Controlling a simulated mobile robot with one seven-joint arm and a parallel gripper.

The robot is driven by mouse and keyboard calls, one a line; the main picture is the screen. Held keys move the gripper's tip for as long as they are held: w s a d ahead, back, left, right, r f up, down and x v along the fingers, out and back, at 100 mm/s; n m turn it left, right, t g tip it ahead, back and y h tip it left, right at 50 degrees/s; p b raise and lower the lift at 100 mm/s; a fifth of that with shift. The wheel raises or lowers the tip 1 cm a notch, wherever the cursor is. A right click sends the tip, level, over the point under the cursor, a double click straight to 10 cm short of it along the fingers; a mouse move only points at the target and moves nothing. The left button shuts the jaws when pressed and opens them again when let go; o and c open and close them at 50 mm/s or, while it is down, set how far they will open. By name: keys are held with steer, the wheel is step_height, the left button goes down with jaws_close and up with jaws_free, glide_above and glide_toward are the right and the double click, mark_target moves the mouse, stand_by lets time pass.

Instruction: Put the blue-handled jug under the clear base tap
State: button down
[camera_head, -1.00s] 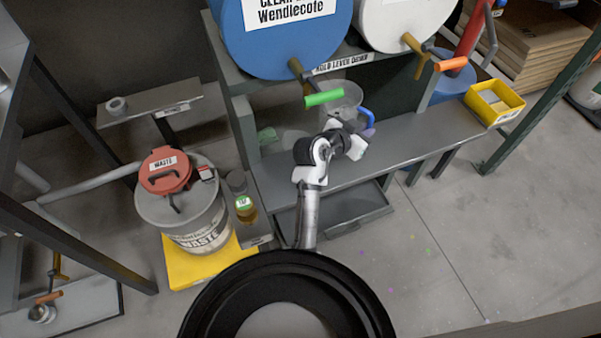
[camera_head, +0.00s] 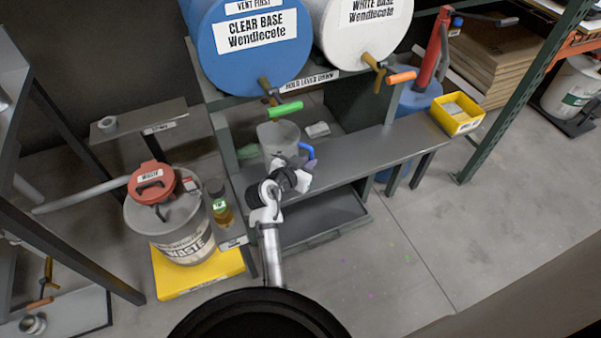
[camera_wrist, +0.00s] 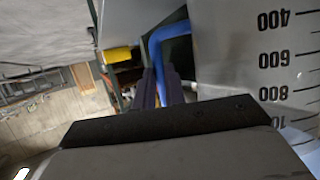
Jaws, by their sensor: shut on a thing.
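The clear jug (camera_head: 279,140) with a blue handle (camera_head: 307,150) is below the green-levered tap (camera_head: 282,108) of the blue clear base drum (camera_head: 240,45). In the head view its rim lies just below the lever. I cannot tell whether its bottom touches the shelf. My gripper (camera_head: 303,166) is at the jug's right front side. In the wrist view my gripper's dark fingers (camera_wrist: 161,88) are shut on the blue handle (camera_wrist: 157,48). The upside-down scale marks show on the jug wall (camera_wrist: 240,60).
The grey shelf (camera_head: 370,150) runs clear to the right, up to a yellow bin (camera_head: 457,114). The white drum's orange-levered tap (camera_head: 390,76) hangs right of the clear base tap. A small bottle (camera_head: 219,203) and a waste bucket (camera_head: 180,235) stand at left.

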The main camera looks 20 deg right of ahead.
steer(key=shift+a+f, duration=0.1)
steer(key=shift+f, duration=2.1)
steer(key=shift+f, duration=0.15)
steer(key=c, duration=1.5)
jaws_free()
steer(key=shift+o, duration=0.2)
